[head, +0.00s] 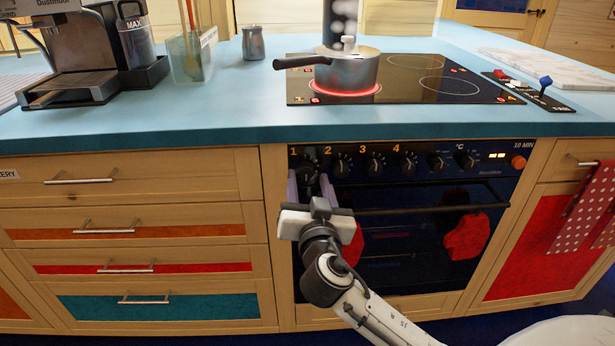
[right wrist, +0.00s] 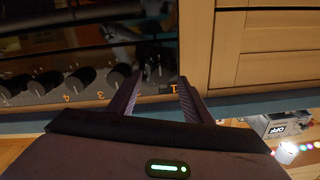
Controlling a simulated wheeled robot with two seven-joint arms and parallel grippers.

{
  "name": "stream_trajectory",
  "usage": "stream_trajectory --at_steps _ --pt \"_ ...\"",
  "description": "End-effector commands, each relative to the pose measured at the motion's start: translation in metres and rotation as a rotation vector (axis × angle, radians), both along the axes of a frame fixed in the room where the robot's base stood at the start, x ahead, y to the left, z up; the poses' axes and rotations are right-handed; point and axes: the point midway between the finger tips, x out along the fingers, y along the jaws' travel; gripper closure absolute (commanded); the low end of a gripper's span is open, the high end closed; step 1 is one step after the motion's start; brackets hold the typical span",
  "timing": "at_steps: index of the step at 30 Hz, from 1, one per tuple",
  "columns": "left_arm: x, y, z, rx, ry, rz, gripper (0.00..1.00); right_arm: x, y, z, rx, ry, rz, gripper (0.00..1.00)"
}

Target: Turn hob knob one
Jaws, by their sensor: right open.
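Hob knob one (head: 307,167) is the black leftmost knob on the oven's dark control panel (head: 480,160), below the orange numeral 1. My right gripper (head: 309,182) is open in front of it, with one finger on each side. In the right wrist view, which sees the panel upside down, knob one (right wrist: 158,72) shows dimly between the two fingertips (right wrist: 161,78). I cannot tell whether the fingers touch it. Knob two (head: 340,167) is just right of the right finger. My left gripper is not in view.
A pan (head: 345,72) stands on a glowing red ring of the black hob (head: 440,92). The oven handle (head: 430,210) runs below the knobs. Knob three (head: 374,165) and knob four (head: 407,163) are further right. Wooden drawers (head: 130,180) lie left of the oven.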

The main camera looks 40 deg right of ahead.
Motion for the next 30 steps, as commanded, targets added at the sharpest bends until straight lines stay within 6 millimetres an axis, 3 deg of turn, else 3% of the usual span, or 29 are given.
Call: stream_trajectory --at_steps 5,14,22,30 --pt "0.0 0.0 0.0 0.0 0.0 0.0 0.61 0.015 -0.008 0.0 -0.001 0.0 0.001 0.55" --pt "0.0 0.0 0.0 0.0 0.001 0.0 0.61 0.017 -0.009 -0.001 -0.001 0.001 0.001 0.55" --pt "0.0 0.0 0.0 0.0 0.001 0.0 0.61 0.017 -0.009 -0.001 -0.001 0.001 0.001 0.96" --pt "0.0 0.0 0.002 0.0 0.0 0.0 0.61 0.017 -0.009 0.0 -0.021 0.015 0.002 0.96"
